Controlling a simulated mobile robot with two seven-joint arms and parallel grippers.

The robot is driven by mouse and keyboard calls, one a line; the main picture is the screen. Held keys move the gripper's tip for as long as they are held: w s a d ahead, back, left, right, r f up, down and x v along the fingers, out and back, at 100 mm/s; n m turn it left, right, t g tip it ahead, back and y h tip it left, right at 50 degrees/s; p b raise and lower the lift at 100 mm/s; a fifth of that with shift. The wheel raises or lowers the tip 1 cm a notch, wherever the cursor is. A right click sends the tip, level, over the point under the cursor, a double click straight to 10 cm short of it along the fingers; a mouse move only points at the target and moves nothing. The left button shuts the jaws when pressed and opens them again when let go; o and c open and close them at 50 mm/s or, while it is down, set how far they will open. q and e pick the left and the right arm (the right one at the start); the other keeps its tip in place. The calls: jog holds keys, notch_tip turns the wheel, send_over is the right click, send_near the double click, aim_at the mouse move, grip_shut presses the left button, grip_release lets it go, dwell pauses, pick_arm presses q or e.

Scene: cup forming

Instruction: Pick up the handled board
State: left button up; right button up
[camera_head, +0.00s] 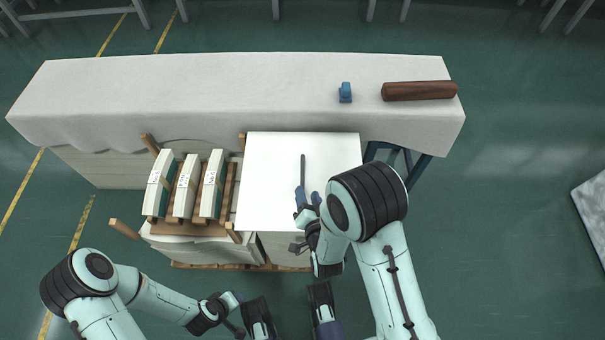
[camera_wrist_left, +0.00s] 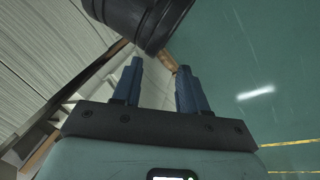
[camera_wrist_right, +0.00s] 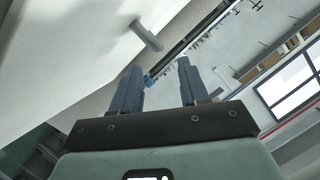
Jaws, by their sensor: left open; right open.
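The handled board (camera_head: 265,185) is a white square panel with a dark grey bar handle (camera_head: 303,168) on its upper face. It lies flat on a stack in the middle of the head view. My right gripper (camera_head: 307,194) is open at the near end of the handle. In the right wrist view, the handle (camera_wrist_right: 147,35) stands off the white board (camera_wrist_right: 75,35), beyond the open fingertips and not between them. My left gripper (camera_head: 237,312) is open and empty, low in the head view, away from the board. Its open fingers (camera_wrist_left: 160,80) show in the left wrist view.
Three white labelled blocks (camera_head: 186,187) stand in a wooden rack left of the board. A long cloth-covered table (camera_head: 220,90) runs behind, holding a small blue object (camera_head: 345,93) and a brown cylinder (camera_head: 420,91). Wooden posts (camera_head: 124,229) stick out at the rack's corners.

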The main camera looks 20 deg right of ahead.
aim_at(303, 171)
jog(key=b+x, duration=0.1)
jog(key=x, duration=0.4)
jog(key=shift+w+f, duration=0.2)
jog(key=shift+w, duration=0.05)
jog(key=x, duration=0.3)
jog(key=b+x, duration=0.1)
jog(key=shift+w+d+r, duration=0.1)
jog(key=shift+w+d, duration=0.2)
jog(key=shift+w, duration=0.25)
pick_arm(q)
jog(key=f, duration=0.1)
jog(key=a+f, duration=0.1)
jog(key=w, duration=0.1)
jog(key=shift+w+a+f, duration=0.1)
jog(key=shift+a+f, duration=0.15)
jog(key=shift+f, duration=0.15)
pick_arm(e)
grip_shut()
